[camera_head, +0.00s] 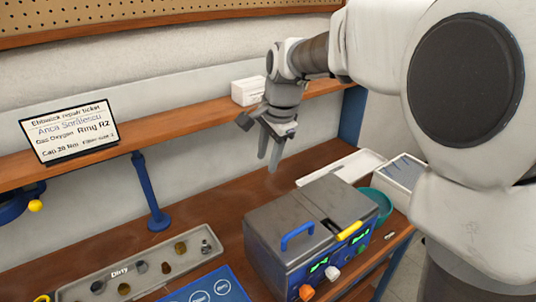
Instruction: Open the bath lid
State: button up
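The bath is a grey metal box (264,257) at the front right of the bench, with a blue front panel carrying green displays and orange and white knobs. Its flat grey lid (315,208) lies down on top, closed. A blue handle (297,236) stands up from the lid near its front left. A yellow piece (350,230) sits at the lid's right front edge. My gripper (269,160) hangs fingers down, behind and above the bath, well clear of the lid. Its fingers are slightly apart and nothing shows between them.
A tray of small parts marked Dirty (215,252) and a blue mat (222,276) lie left of the bath. A shelf (190,140) with a ticket sign (70,131) and white box (248,91) runs behind.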

jog(key=shift+r, duration=0.1)
jog(key=v, duration=1.7)
jog(key=shift+p, duration=0.4)
jog(key=shift+r, duration=0.1)
